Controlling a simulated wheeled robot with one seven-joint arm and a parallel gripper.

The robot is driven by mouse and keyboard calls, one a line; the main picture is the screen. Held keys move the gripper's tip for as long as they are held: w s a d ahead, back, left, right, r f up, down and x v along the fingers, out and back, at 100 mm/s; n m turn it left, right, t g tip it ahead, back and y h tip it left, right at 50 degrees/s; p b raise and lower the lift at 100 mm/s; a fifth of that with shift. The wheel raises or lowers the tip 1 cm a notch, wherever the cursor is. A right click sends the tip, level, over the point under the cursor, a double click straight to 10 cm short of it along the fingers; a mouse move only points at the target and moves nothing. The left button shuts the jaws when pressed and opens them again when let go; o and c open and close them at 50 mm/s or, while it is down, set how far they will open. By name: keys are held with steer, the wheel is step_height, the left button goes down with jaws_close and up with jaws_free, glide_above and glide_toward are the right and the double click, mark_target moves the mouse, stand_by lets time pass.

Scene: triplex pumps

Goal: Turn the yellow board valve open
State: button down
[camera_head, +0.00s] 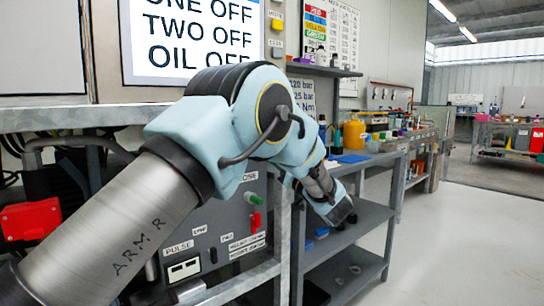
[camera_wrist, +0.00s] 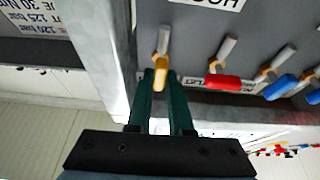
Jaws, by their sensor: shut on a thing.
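The yellow board valve (camera_wrist: 162,44) shows in the wrist view as a small yellow lever on a grey stem, at the left end of a row on a grey board (camera_wrist: 185,22). My gripper (camera_wrist: 161,76) has two green fingers shut on the end of this yellow lever. The lever's tip is partly hidden between the fingers. In the head view my own arm covers much of the board, and I cannot make out the yellow valve or the fingertips there.
A red lever (camera_wrist: 223,81) sits beside the yellow one, with a blue lever (camera_wrist: 280,87) further right. A grey metal post (camera_wrist: 108,50) stands close at the left. In the head view, grey shelves (camera_head: 362,215) stand right of the board and the floor (camera_head: 465,230) is clear.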

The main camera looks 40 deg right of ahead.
steer(key=c, duration=0.8)
jaws_free()
steer(key=shift+s, duration=0.1)
steer(key=v, duration=1)
steer(key=shift+s+f, duration=0.2)
steer(key=shift+s, duration=0.1)
